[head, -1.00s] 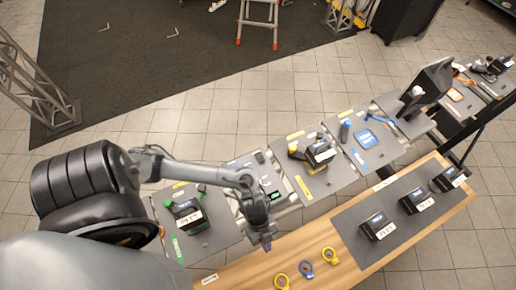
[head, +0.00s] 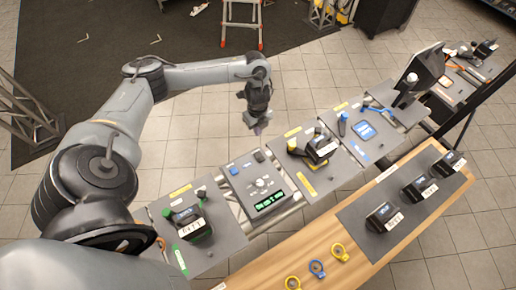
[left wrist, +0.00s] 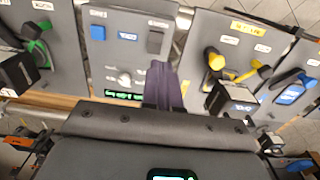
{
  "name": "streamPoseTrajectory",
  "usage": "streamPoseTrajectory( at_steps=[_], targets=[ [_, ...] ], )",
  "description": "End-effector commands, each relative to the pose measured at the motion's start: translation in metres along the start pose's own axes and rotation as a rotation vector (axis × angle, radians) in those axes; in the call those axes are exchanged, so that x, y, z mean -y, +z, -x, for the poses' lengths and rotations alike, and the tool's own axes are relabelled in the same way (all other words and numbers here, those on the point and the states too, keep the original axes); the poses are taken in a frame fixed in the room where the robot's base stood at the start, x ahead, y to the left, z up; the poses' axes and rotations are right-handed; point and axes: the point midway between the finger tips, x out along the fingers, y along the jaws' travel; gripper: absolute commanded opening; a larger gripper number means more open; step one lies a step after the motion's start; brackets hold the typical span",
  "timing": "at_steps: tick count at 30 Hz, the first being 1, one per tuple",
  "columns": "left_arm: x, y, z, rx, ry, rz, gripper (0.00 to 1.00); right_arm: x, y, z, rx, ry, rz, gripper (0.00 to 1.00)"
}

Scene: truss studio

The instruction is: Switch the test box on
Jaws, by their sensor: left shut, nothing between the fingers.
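The test box appears to be the grey panel (head: 246,205) left of centre in the head view. It carries a blue button (head: 234,170), a dark switch (head: 259,156), a pale knob (head: 262,183) and a display (head: 269,200) with lit green characters. In the left wrist view the blue button (left wrist: 98,32), dark switch (left wrist: 155,42) and green display (left wrist: 124,95) show too. My left gripper (head: 257,130) is shut and empty, beyond the panel's back edge in the head view and apart from it. Its dark fingers (left wrist: 163,88) cover part of the panel in the wrist view. My right gripper is out of view.
A panel with green handles (head: 188,217) lies to the left, and one with yellow handles (head: 315,150) to the right. A wooden bench (head: 270,270) in front bears rings and several black boxes. Open floor lies behind the panels.

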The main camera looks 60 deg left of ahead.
Motion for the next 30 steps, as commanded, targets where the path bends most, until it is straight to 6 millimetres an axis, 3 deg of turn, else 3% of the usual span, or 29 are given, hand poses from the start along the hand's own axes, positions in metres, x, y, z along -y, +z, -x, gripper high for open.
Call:
streamPoseTrajectory(
  at_steps=[10,16,22,30],
  targets=[
    [0.001,-0.001,0.000,-0.001,-0.003,-0.001,0.00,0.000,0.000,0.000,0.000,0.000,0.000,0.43],
    [0.001,-0.002,-0.011,-0.003,-0.002,0.000,0.00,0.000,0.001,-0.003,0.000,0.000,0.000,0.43],
    [0.000,-0.002,-0.037,-0.003,0.001,0.001,0.00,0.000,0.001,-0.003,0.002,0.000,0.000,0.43],
    [0.000,-0.002,-0.088,-0.002,0.001,0.001,0.00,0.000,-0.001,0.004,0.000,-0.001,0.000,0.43]
  ],
)
